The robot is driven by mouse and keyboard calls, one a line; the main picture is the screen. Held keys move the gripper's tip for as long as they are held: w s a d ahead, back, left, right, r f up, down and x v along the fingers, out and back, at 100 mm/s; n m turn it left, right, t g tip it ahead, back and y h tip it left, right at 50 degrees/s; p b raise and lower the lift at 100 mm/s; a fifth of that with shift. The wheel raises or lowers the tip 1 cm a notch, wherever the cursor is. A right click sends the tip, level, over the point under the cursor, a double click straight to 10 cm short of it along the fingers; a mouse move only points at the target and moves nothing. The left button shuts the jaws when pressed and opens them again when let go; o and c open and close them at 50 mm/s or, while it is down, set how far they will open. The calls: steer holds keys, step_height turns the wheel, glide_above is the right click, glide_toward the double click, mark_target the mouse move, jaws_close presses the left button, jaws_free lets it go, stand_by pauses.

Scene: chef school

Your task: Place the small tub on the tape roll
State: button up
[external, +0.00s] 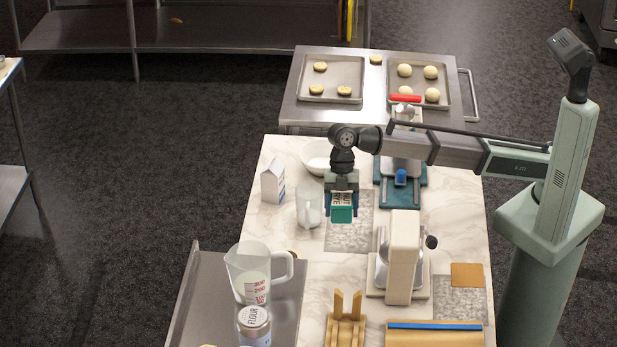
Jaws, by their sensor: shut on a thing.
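My gripper (342,196) points down over the marble counter and is shut on a small teal tub (342,215) with a pale, lettered top. The tub is held above or close to a grey speckled mat; the exact height cannot be told. No tape roll can be made out for certain. A small yellowish curved edge (295,253) shows behind the measuring jug, mostly hidden, and may be part of it.
A clear pitcher (309,205) stands just left of the tub, with a carton (273,183) farther left. A cream stand mixer (404,255) is at right. A measuring jug (250,272) and flour jar (254,324) stand at front left. Bare counter lies between.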

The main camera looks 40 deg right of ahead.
steer(key=w+a+r, duration=0.1)
steer(key=a+r, duration=0.1)
steer(key=a, duration=0.7)
steer(key=w+a+r, duration=0.1)
steer(key=w+a, duration=0.1)
steer(key=a, duration=0.6)
steer(key=shift+s+a+f, duration=0.1)
steer(key=shift+s+f, duration=0.05)
steer(key=shift+f, duration=4.7)
steer(key=shift+f, duration=0.2)
steer(key=o, duration=1.2)
steer(key=v, duration=1.2)
steer(key=shift+r, duration=0.2)
steer(key=shift+s, duration=0.1)
